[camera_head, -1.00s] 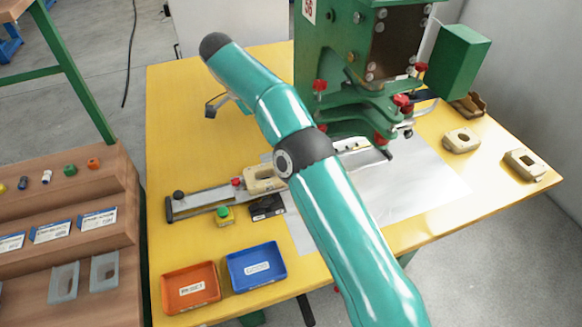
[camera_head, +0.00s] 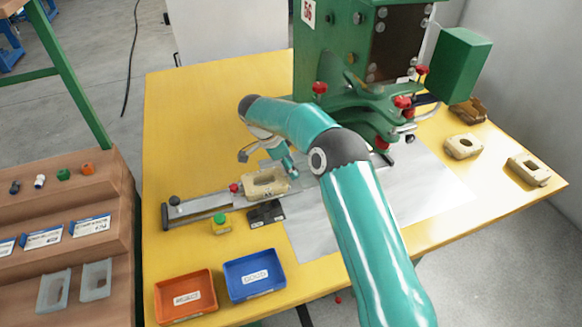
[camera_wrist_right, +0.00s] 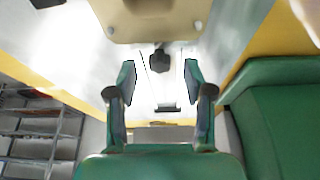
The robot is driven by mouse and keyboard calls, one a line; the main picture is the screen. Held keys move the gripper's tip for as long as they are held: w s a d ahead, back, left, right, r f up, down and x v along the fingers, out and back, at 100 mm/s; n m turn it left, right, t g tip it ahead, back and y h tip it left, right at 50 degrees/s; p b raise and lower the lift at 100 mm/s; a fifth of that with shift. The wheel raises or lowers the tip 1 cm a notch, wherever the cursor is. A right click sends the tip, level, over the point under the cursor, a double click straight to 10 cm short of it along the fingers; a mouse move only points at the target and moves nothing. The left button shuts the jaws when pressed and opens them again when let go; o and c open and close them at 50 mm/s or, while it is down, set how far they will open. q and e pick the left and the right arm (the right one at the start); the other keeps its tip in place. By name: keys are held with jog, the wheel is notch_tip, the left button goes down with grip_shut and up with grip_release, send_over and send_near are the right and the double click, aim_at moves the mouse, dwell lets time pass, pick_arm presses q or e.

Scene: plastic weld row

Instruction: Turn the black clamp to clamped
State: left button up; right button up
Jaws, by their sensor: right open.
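My right gripper (camera_head: 268,158) is open at the far side of a beige nest part (camera_head: 265,184) on the metal slide rail (camera_head: 198,206). In the right wrist view my open fingers (camera_wrist_right: 159,80) stand either side of a small black knob, which looks like the black clamp (camera_wrist_right: 160,60). The fingers appear apart from it. The beige part (camera_wrist_right: 150,22) is just beyond it in that view. In the head view my right wrist seems to hide this clamp, so its turn position is unclear. My left gripper is not in view.
The green press (camera_head: 335,60) stands close behind and right of my right arm. Orange (camera_head: 184,318) and blue (camera_head: 250,295) trays lie in front.

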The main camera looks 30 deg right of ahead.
jog(key=shift+s+d+f, duration=0.1)
jog(key=shift+d+f, duration=0.1)
jog(key=shift+f, duration=0.3)
grip_shut()
jog(key=shift+f+n+b, duration=0.1)
jog(key=shift+n+b, duration=0.2)
jog(key=shift+b, duration=0.45)
jog(key=n+b, duration=0.1)
jog(key=b, duration=0.1)
jog(key=n+t+b, duration=0.1)
jog(key=n+b, duration=0.1)
jog(key=shift+s+f+t+b, duration=0.1)
jog(key=shift+s+t+b, duration=0.05)
jog(key=shift+t+b, duration=0.2)
jog(key=shift+s+n+t+b, duration=0.1)
jog(key=shift+n+t+b, duration=0.25)
jog(key=shift+n+b, duration=0.75)
jog(key=shift+r+n+b, duration=0.2)
jog(key=shift+n+b, duration=0.1)
jog(key=shift+n, duration=0.5)
